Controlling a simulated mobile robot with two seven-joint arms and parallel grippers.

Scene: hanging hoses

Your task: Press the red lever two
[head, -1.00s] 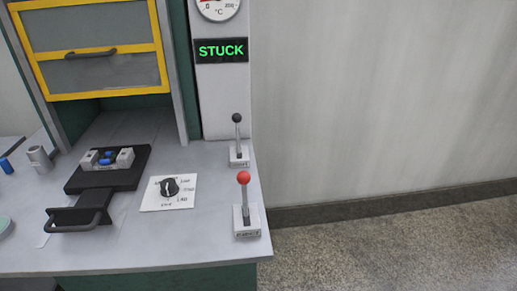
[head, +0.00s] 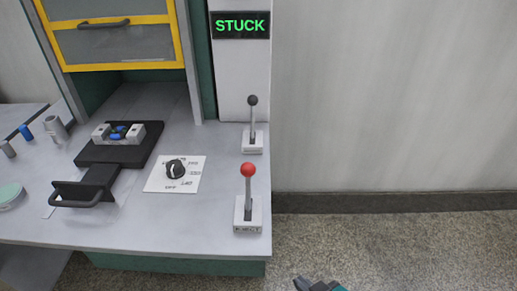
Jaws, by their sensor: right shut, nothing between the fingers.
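The red-knobbed lever (head: 248,170) stands upright on a small light grey base at the right front corner of the bench. A black-knobbed lever (head: 253,101) stands behind it, also upright on its own base. My right gripper (head: 302,284) shows only in part at the bottom edge, right of the bench and below the red lever, clear of it. It is shut and empty. My left gripper is out of view.
A green "STUCK" display (head: 240,25) is on the column behind the levers. A black rotary knob (head: 175,168) on a white plate is left of the red lever. A black fixture with a handle (head: 78,203) lies farther left. Open floor (head: 400,250) is at the right.

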